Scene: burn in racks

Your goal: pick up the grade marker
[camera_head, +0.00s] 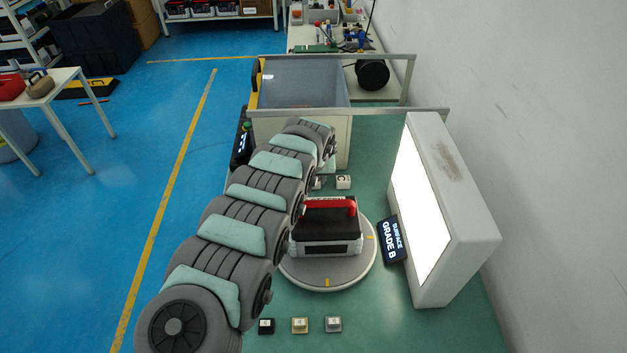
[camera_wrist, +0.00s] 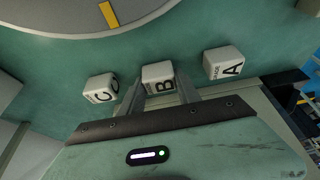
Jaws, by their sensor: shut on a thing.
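Three white cube markers stand in a row in the wrist view: marker C (camera_wrist: 101,88) at left, marker B (camera_wrist: 158,76) in the middle, marker A (camera_wrist: 223,62) at right. My gripper (camera_wrist: 160,92) is shut on marker B, with a finger at each side. I cannot tell whether B is clear of the green bench. In the head view, marker C (camera_head: 343,182) shows beyond the turntable; my arm hides most of the other markers and the gripper. A dark sign (camera_head: 391,240) reads "SURFACE GRADE B".
A black device with a red handle (camera_head: 330,222) sits on the round turntable (camera_head: 327,281). A bright light panel (camera_head: 420,215) stands at right. Black (camera_head: 266,326), tan (camera_head: 299,325) and grey (camera_head: 333,324) blocks line the front.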

